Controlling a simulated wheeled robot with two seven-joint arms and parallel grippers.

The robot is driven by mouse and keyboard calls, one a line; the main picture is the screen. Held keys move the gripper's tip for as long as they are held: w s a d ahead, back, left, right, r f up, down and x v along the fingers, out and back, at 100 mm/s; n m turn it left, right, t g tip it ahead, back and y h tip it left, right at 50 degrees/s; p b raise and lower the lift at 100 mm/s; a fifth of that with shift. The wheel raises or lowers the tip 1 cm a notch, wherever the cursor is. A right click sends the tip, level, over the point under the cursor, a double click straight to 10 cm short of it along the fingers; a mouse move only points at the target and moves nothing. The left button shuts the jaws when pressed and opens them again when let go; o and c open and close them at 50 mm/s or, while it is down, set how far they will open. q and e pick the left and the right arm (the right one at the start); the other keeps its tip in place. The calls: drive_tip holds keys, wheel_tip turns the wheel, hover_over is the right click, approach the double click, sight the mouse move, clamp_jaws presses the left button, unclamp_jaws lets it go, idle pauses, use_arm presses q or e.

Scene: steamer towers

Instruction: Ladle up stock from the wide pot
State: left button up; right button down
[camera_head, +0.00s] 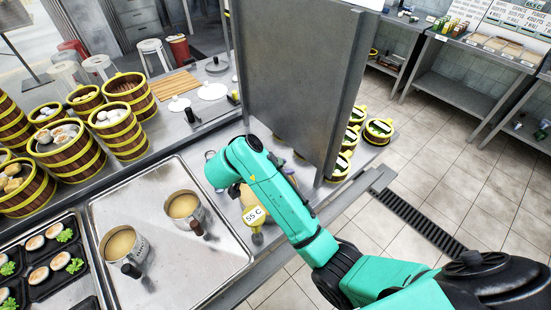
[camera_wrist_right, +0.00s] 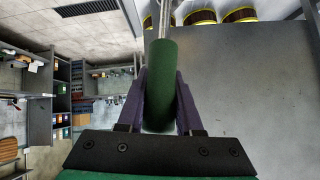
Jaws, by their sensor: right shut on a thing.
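My right gripper (camera_wrist_right: 161,78) is shut on a dark green cylindrical handle (camera_wrist_right: 160,88) in the right wrist view. A metal shaft runs up from the handle and out of that view, so the ladle's bowl is out of sight. In the head view, my teal right arm reaches from the lower right to the counter, and its gripper is hidden behind the arm. Two metal pots with tan liquid, one farther (camera_head: 183,207) and one nearer (camera_head: 122,245), stand on the steel tray. Another tan-filled vessel is mostly hidden behind my arm; I cannot tell which is the wide pot. My left gripper is not in view.
A tall grey panel (camera_head: 300,80) stands just beyond my right arm. Bamboo steamers (camera_head: 125,133) crowd the left. Small yellow-rimmed containers (camera_head: 379,130) stand right of the panel. The steel tray (camera_head: 205,260) has bare room in front.

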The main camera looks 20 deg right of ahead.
drive_tip(key=shift+s+r, duration=0.1)
drive_tip(key=shift+s, duration=0.05)
drive_tip(key=f+b, duration=0.1)
drive_tip(key=f, duration=0.1)
drive_tip(key=w+f+b, duration=0.1)
drive_tip(key=f+b, duration=0.1)
drive_tip(key=w+f+b, duration=0.1)
drive_tip(key=f, duration=0.1)
drive_tip(key=shift+w+f+b, duration=0.2)
drive_tip(key=shift+f+b, duration=0.05)
drive_tip(key=shift+b, duration=0.1)
drive_tip(key=f+b, duration=0.1)
drive_tip(key=b, duration=0.1)
drive_tip(key=f+b, duration=0.1)
drive_tip(key=b, duration=0.1)
drive_tip(key=shift+w+f, duration=0.3)
drive_tip(key=shift+f, duration=0.05)
drive_tip(key=shift+r+p, duration=0.3)
drive_tip(key=shift+f, duration=0.1)
